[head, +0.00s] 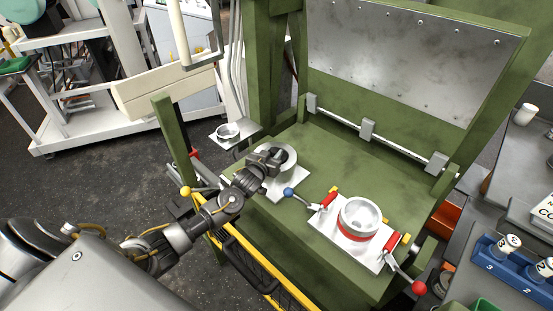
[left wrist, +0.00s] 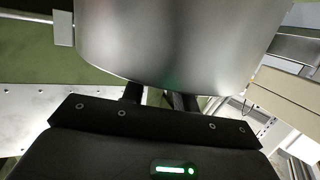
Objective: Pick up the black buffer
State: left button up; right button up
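I cannot make out a black buffer in either view. My left gripper (head: 268,160) is at a silver metal cylinder (head: 287,158) on a white plate (head: 290,187) at the left side of the green bench. In the left wrist view the silver cylinder (left wrist: 180,45) fills the upper middle, right in front of the gripper. It hides the fingertips, so I cannot tell whether they grip it. Only two dark finger bases show below it. My right gripper is not in view.
A silver ring-shaped part (head: 358,217) sits in a white fixture (head: 340,243) with red clamps, to the right. A small silver cup (head: 228,131) stands on a plate at the left. A yellow-edged guard (head: 255,262) runs along the bench front. A blue rack (head: 510,262) is at right.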

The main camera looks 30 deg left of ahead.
aim_at(273, 152)
pick_arm(q)
grip_shut()
jog(key=shift+r, duration=0.1)
jog(key=shift+r, duration=0.35)
notch_tip(273, 152, up, 2)
jog(key=shift+r+b, duration=0.1)
jog(key=shift+b, duration=0.8)
jog(key=s+r+b, duration=0.2)
jog(key=s+r, duration=0.8)
jog(key=s, duration=0.4)
